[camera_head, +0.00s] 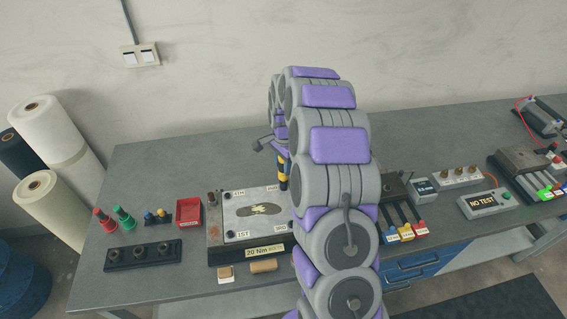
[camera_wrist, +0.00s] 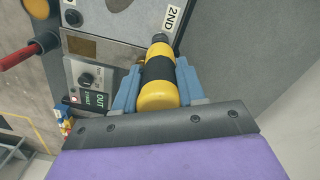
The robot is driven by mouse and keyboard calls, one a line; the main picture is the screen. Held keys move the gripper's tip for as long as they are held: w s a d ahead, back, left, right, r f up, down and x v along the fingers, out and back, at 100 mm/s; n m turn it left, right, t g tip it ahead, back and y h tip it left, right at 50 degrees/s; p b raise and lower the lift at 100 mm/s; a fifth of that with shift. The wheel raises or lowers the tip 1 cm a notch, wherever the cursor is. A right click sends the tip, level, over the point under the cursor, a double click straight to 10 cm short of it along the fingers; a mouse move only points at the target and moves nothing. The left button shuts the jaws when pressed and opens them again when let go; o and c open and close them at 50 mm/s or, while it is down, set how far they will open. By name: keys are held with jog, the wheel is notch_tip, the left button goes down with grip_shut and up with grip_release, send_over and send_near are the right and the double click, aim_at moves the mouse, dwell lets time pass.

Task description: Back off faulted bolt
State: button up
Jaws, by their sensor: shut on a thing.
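My gripper (camera_wrist: 158,80) is shut on a yellow-and-black driver (camera_wrist: 158,72), with a blue finger on each side of its handle. The driver points down at the plate corner labelled 2ND (camera_wrist: 174,15); I cannot tell whether its tip is seated on the bolt there. In the head view, the driver (camera_head: 284,172) stands about upright at the far right corner of the light metal plate (camera_head: 238,226). Corner labels read 4TH, 1ST and 3RD elsewhere on the plate. My arm hides the plate's right side and most of my gripper.
Red (camera_head: 103,217) and green (camera_head: 124,218) handled tools, a red tray (camera_head: 189,212) and a black holder (camera_head: 143,256) stand left of the plate. A 20 Nm label (camera_head: 265,252) is in front.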

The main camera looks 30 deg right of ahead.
jog(key=shift+f, duration=0.45)
dwell(0.6)
jog(key=shift+r, duration=0.35)
dwell(1.1)
jog(key=shift+r+p, duration=0.85)
jog(key=shift+r, duration=1.95)
jog(key=shift+f, duration=0.1)
